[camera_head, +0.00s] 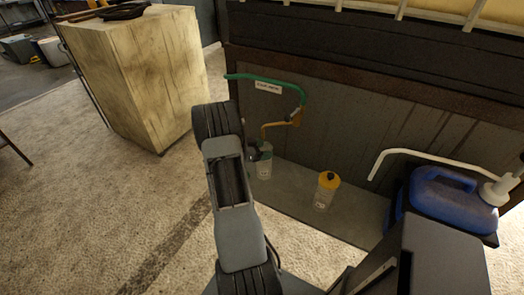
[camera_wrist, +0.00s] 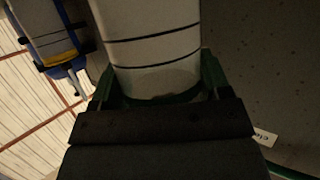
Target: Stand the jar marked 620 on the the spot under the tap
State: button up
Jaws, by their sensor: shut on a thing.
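My gripper (camera_head: 256,153) is shut on a clear, pale jar (camera_head: 265,169). In the wrist view the jar (camera_wrist: 155,45) shows dark bands and sits between the green fingers of the gripper (camera_wrist: 158,88). No number can be read on it. In the head view the jar is upright, just below the brown tap spout (camera_head: 269,127), against the grey back panel. I cannot tell whether its base touches the grey shelf (camera_head: 290,196). The exact spot under the tap is hidden by the jar and my arm.
Further right is a blue canister (camera_head: 448,203) with a white spout. A green hose (camera_head: 262,78) runs above. A wooden cabinet (camera_head: 140,75) stands at the left.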

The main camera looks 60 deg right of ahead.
jog(key=shift+w+a, duration=0.15)
jog(key=shift+a, duration=0.1)
dwell(0.4)
jog(key=shift+f, duration=0.6)
dwell(0.4)
jog(key=o, duration=1.3)
